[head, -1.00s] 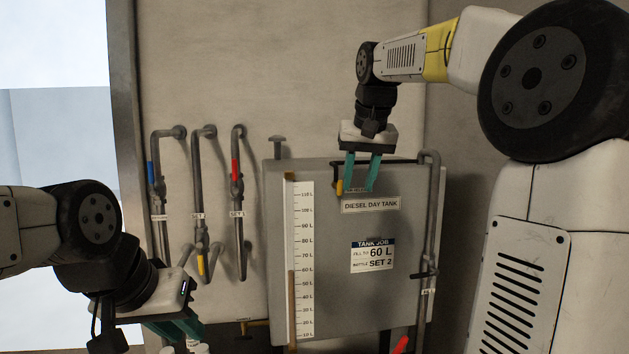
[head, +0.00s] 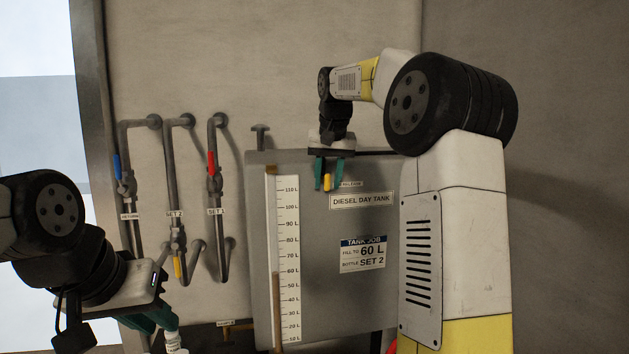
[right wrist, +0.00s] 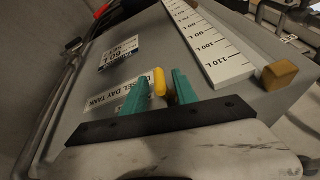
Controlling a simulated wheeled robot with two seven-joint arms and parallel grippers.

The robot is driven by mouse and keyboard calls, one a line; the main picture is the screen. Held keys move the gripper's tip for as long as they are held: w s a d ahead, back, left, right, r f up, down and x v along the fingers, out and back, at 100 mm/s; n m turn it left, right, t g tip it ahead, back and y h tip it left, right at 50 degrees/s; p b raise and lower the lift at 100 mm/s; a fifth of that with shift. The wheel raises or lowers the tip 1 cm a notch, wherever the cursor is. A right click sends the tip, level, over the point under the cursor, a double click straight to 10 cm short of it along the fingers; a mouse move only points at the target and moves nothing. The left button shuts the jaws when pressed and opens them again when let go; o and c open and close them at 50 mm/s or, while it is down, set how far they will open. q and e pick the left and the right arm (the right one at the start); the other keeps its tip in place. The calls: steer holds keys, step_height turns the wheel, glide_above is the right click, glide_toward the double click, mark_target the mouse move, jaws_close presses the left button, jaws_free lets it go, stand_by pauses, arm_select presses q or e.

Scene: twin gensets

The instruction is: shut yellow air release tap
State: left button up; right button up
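The yellow air release tap (head: 327,182) is on the upper front of the grey diesel day tank (head: 340,290), beside a small label partly hidden by my gripper. My right gripper (head: 328,184) points down over it, open, with one teal finger on each side of the tap. In the right wrist view the yellow tap handle (right wrist: 159,82) stands between the fingertips, with a visible gap to the right finger. My left gripper (head: 158,324) is low at the left by a white bottle (head: 175,341); whether it grips the bottle is unclear.
A level scale (head: 287,250) runs down the tank's left side. Pipes with blue (head: 117,167), red (head: 212,163) and yellow (head: 179,266) handles are on the wall to the left. My right arm hides the tank's right side.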

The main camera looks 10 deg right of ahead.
steer(key=shift+f, duration=0.15)
jaws_close()
stand_by(0.4)
steer(key=y, duration=0.1)
steer(key=m+y, duration=0.1)
steer(key=y, duration=0.1)
steer(key=shift+d+y, duration=0.3)
steer(key=shift+d+f+m+t+y, duration=0.2)
steer(key=shift+m+y, duration=0.35)
steer(key=shift+y, duration=1.45)
steer(key=shift+a+f+m+t+y, duration=0.2)
steer(key=shift+m+y, duration=0.3)
steer(key=shift+y, duration=1.5)
steer(key=shift+d+f+m+t+y, duration=0.1)
steer(key=shift+m+t+y, duration=0.35)
steer(key=shift+y, duration=1.55)
steer(key=shift+f, duration=0.1)
